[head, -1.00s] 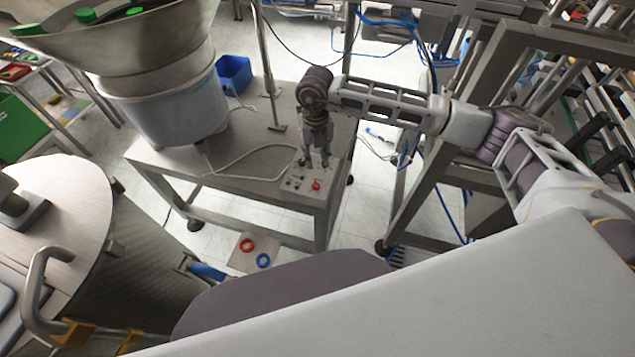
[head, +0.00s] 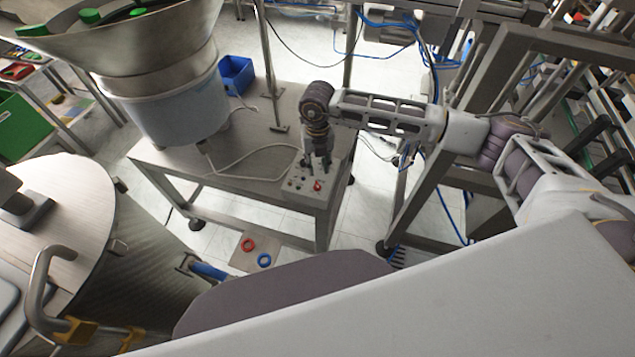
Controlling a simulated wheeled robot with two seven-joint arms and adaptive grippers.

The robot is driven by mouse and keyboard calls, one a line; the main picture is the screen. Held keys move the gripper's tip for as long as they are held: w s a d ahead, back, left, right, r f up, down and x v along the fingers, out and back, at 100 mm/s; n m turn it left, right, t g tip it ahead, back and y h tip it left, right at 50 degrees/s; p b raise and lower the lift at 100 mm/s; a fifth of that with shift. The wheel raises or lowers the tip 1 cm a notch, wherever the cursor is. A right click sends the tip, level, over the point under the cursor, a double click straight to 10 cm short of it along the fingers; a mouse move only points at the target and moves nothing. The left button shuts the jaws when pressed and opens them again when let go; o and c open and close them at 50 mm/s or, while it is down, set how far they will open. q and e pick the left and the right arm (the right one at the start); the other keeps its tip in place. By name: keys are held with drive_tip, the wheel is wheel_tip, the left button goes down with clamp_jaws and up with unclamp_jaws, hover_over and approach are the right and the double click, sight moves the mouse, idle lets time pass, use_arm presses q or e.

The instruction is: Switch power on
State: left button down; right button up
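A small control box (head: 296,189) with several small knobs or buttons and one red knob (head: 317,186) sits at the front right corner of the metal table. My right gripper (head: 316,171) points down over the back part of this box. Its two fingers look spread apart with nothing between them. I cannot tell whether the fingertips touch the box. The markings on the box are too small to read. My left gripper is not in view.
A large bowl feeder (head: 175,95) with green caps stands on the metal table (head: 165,160), with a blue bin (head: 236,75) behind it. A pale cable crosses the table left of the box. A metal frame (head: 425,205) stands to the right. A round steel drum (head: 75,215) is at lower left.

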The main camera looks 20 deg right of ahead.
sight(317, 186)
wheel_tip(317, 186, down, 11)
drive_tip(key=shift+r+p, duration=0.15)
drive_tip(key=shift+p, duration=0.45)
clamp_jaws()
